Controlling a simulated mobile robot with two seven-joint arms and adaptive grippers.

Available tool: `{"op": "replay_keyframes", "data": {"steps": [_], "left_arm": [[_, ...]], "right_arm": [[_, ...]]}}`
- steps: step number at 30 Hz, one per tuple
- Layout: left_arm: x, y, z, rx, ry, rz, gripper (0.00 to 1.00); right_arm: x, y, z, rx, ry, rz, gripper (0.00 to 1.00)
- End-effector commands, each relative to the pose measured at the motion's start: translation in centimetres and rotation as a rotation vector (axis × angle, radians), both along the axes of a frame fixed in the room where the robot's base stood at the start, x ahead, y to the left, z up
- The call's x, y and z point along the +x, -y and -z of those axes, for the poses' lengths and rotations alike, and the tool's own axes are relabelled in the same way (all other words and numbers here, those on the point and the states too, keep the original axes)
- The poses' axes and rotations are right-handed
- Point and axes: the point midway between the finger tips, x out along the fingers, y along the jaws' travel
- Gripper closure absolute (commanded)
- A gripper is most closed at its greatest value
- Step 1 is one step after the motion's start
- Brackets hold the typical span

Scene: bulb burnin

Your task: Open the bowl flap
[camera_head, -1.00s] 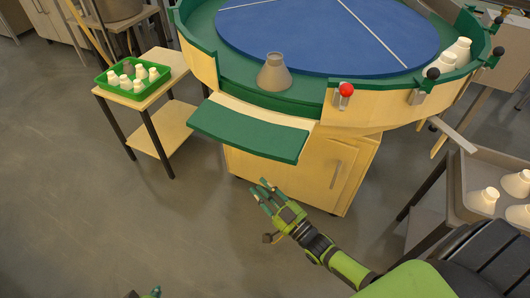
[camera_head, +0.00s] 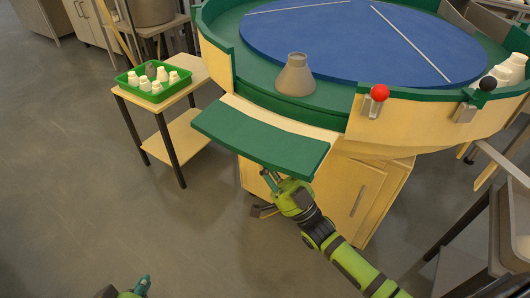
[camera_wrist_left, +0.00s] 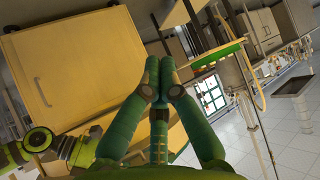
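The bowl flap (camera_head: 262,137) is a green curved panel on the front of the round bowl, sticking out roughly level. A bare wooden strip (camera_head: 282,115) shows behind it. My right gripper (camera_head: 270,178), on the arm from the lower right, is just below the flap's front edge, near its right half. Its fingers are partly hidden, and contact with the flap cannot be told. My left gripper (camera_head: 143,284) shows only at the bottom edge, well away from the flap. In the left wrist view its fingers (camera_wrist_left: 160,75) are together with nothing between them.
The bowl has a blue disc (camera_head: 350,40) and a grey cone-shaped piece (camera_head: 294,77) inside. A red-knobbed latch (camera_head: 377,97) is on its rim. A cabinet (camera_head: 345,190) stands beneath. A green tray (camera_head: 133,90) of bulbs sits on a side table at left. The floor at left is clear.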

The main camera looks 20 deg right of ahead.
Motion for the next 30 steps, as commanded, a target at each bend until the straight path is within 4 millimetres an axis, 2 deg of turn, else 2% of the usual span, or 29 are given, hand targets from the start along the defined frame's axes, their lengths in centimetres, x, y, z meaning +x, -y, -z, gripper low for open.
{"op": "replay_keyframes", "data": {"steps": [9, 11, 12, 20, 23, 30], "left_arm": [[0.0, 0.0, 0.1, 0.000, -0.004, -0.001, 1.00], [0.0, 0.0, 0.1, 0.001, -0.004, -0.002, 1.00], [-0.1, 0.0, 0.1, 0.001, -0.004, -0.002, 1.00], [-0.3, -0.2, 0.3, 0.004, -0.024, -0.003, 1.00], [-1.8, -0.9, 1.7, 0.024, -0.129, -0.018, 1.00], [-7.5, -3.2, 5.4, 0.079, -0.458, -0.058, 1.00]], "right_arm": [[0.2, -0.2, -0.2, -0.001, -0.001, 0.000, 0.70], [0.2, -0.1, -0.2, 0.000, -0.001, 0.001, 0.94], [0.2, -0.1, -0.2, -0.001, -0.001, 0.001, 1.00], [0.2, -0.2, -0.4, 0.005, -0.005, 0.000, 1.00], [0.2, -0.2, -0.6, 0.018, -0.016, 0.000, 1.00], [0.0, -0.4, -1.2, 0.071, -0.055, -0.001, 1.00]]}}
